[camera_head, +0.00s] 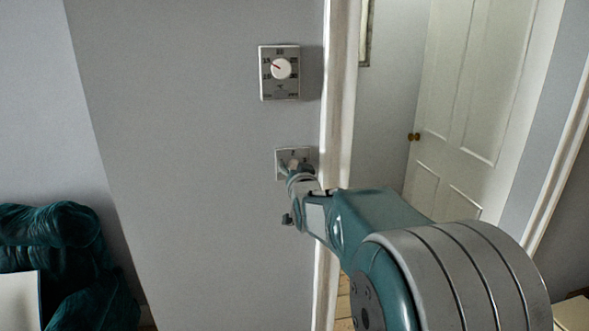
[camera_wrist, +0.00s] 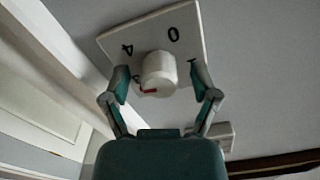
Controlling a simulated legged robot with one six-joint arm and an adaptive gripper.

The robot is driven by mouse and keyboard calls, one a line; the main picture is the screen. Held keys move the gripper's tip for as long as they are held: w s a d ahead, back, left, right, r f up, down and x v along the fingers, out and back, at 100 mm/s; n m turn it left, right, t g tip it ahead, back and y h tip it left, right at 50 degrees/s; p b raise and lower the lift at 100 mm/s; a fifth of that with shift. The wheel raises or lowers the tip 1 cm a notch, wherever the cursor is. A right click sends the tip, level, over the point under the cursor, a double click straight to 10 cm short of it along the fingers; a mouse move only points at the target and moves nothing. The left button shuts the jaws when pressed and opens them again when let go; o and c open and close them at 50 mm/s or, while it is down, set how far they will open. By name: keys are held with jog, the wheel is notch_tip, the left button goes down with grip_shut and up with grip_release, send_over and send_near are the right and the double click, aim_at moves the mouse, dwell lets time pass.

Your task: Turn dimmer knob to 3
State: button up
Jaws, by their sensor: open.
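The white dimmer knob (camera_wrist: 159,72) stands out from a pale wall plate (camera_wrist: 195,18) marked with digits. In the wrist view a 4 and a 0 are readable on the plate; other digits are partly hidden behind the fingers. A red mark on the knob's lower left side points left in that view. My gripper (camera_wrist: 160,80) is open, with one finger on each side of the knob; I cannot tell whether either touches it. In the head view the dimmer plate (camera_head: 307,155) is partly covered by my gripper (camera_head: 291,180).
A white door frame (camera_head: 337,120) runs close to the right. A white door (camera_head: 470,95) stands beyond. A teal armchair (camera_head: 60,260) is at lower left.

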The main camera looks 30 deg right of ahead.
grip_shut()
jog(key=n, duration=0.5)
dwell(0.3)
grip_release()
jog(key=shift+a, duration=0.1)
